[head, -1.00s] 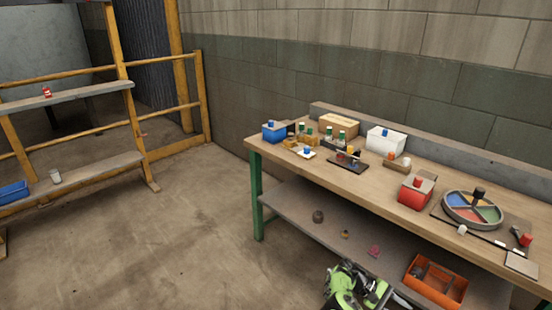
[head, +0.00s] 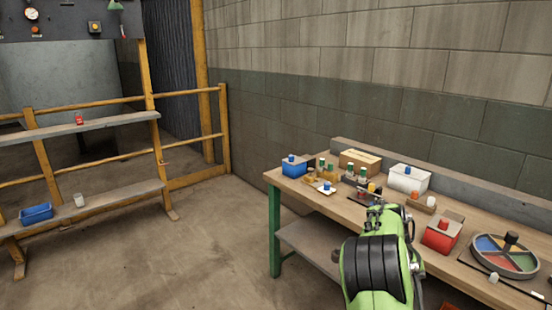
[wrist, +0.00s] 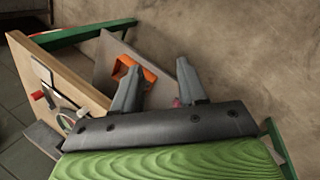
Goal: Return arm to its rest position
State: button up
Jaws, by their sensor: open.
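My gripper shows in the wrist view (wrist: 158,82) with its two grey fingers spread apart and nothing between them. Beyond the fingers in that view are the workbench's lower shelf and bare floor. In the head view my green and black arm rises in front of the workbench (head: 322,205), and the small dark end of it (head: 385,215) is near the bench's front edge. The fingers are too small to tell apart there. My arm hides part of the bench front and lower shelf.
On the bench stand a blue box (head: 294,167), a white box (head: 408,179), a red box (head: 441,235) and a round coloured tray (head: 505,255). An orange bin (wrist: 124,66) is on the lower shelf. A wooden rack (head: 100,125) stands at left. The floor between (head: 190,250) is clear.

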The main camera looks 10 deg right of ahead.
jog(key=s+a+r+n+t+y, duration=0.1)
jog(key=s+a+r+t, duration=0.1)
jog(key=s+a+r, duration=0.35)
jog(key=s+a+r+n+t+y, duration=0.1)
jog(key=s+a+r+t, duration=0.15)
jog(key=a, duration=0.65)
jog(key=s+a+r+n+t+y, duration=0.1)
jog(key=s+a+r+t, duration=0.3)
jog(key=a, duration=0.4)
jog(key=s+a+n, duration=0.2)
jog(key=s+a, duration=0.3)
jog(key=s, duration=0.2)
notch_tip(320, 180, up, 17)
jog(key=p, duration=1.8)
jog(key=shift+s, duration=0.2)
jog(key=shift+t, duration=0.25)
